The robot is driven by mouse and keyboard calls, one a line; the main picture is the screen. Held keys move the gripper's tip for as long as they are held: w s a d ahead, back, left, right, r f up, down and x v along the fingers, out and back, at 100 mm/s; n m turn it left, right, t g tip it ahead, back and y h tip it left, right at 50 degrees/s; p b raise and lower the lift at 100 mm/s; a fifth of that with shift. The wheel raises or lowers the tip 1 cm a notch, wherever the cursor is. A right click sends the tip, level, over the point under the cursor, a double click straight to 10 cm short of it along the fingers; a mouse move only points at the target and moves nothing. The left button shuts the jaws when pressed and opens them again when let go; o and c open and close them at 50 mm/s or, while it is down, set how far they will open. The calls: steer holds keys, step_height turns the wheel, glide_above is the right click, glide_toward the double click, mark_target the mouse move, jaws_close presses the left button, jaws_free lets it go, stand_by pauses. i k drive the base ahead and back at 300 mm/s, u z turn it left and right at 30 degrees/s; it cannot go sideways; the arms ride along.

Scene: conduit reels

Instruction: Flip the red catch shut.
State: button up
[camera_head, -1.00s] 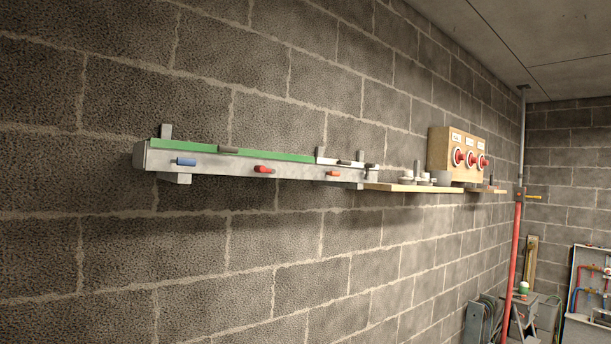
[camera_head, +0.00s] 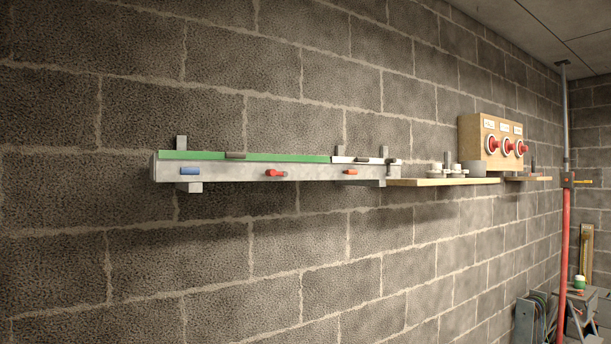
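The red catch (camera_head: 276,173) is a small lever on the front face of a grey trunking rail (camera_head: 225,173) fixed to the block wall. It lies roughly level, its thicker end to the left; I cannot tell from here whether it is open or shut. A blue catch (camera_head: 190,171) is left of it and an orange catch (camera_head: 350,172) right of it on the same face. A green lid strip (camera_head: 290,158) runs along the rail's top, with a short white strip (camera_head: 350,160) to its right. My gripper is not in view.
A wooden shelf (camera_head: 440,182) with small round parts adjoins the rail's right end. A wooden box (camera_head: 475,140) with red knobs is above it. A red pole (camera_head: 564,250) stands at right, near reels (camera_head: 528,318) on the floor. The wall below the rail is clear.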

mark_target(269, 172)
steer(key=i, duration=0.95)
steer(key=u, duration=0.05)
